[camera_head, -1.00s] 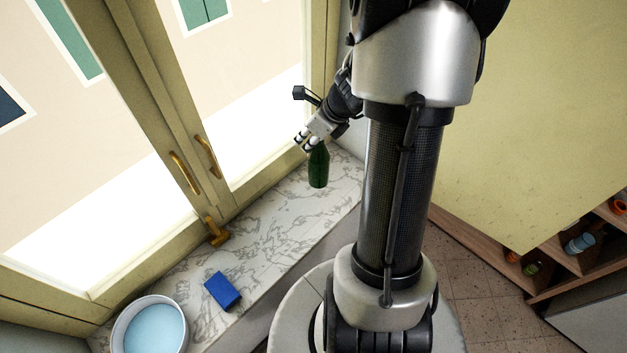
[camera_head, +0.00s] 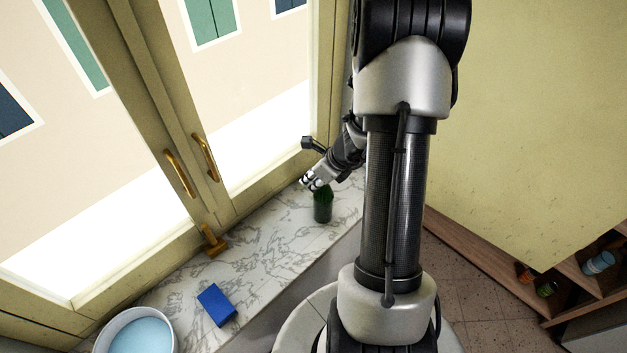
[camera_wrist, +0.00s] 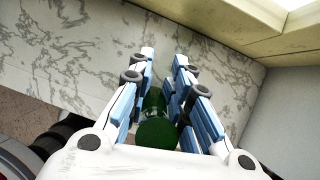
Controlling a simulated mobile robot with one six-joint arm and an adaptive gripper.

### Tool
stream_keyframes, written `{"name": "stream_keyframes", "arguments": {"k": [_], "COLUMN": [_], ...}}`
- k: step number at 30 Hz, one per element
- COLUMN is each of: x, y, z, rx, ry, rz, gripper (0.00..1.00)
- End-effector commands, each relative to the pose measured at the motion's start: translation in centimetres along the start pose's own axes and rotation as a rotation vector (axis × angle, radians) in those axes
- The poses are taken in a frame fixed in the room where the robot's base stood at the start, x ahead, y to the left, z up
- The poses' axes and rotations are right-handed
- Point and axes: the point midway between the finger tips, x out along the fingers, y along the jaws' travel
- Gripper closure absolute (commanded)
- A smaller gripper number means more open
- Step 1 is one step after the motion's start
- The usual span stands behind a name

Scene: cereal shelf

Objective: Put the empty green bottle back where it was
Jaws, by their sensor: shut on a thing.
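The green bottle (camera_head: 323,207) is at the right part of the marble sill (camera_head: 262,262), close to the wall corner. It looks roughly upright; whether its base touches the marble I cannot tell. My gripper (camera_head: 314,183) is at the bottle's upper part and shut on it. In the wrist view the bottle (camera_wrist: 156,130) lies between the blue-padded fingers of my gripper (camera_wrist: 163,85). The fingers hide part of its sides.
A blue block (camera_head: 217,305) lies on the sill at the front left. A white basin with light blue inside (camera_head: 140,335) stands left of it. The window with brass handles (camera_head: 179,174) borders the sill. Wooden shelves (camera_head: 560,290) with small items stand at the right.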

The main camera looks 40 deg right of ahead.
Motion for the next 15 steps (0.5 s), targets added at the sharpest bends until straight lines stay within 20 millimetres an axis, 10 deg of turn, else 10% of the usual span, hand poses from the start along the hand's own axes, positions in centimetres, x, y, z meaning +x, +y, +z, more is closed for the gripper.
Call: {"name": "stream_keyframes", "arguments": {"k": [8, 9, 15], "x": [0.34, 0.23, 0.18], "y": [-0.02, 0.00, 0.00], "z": [-0.16, -0.12, -0.10], "rx": [0.000, 0.000, 0.000], "ry": [-0.001, 0.000, 0.000], "rz": [0.000, 0.000, 0.000], "gripper": [1.00, 0.79, 0.66]}}
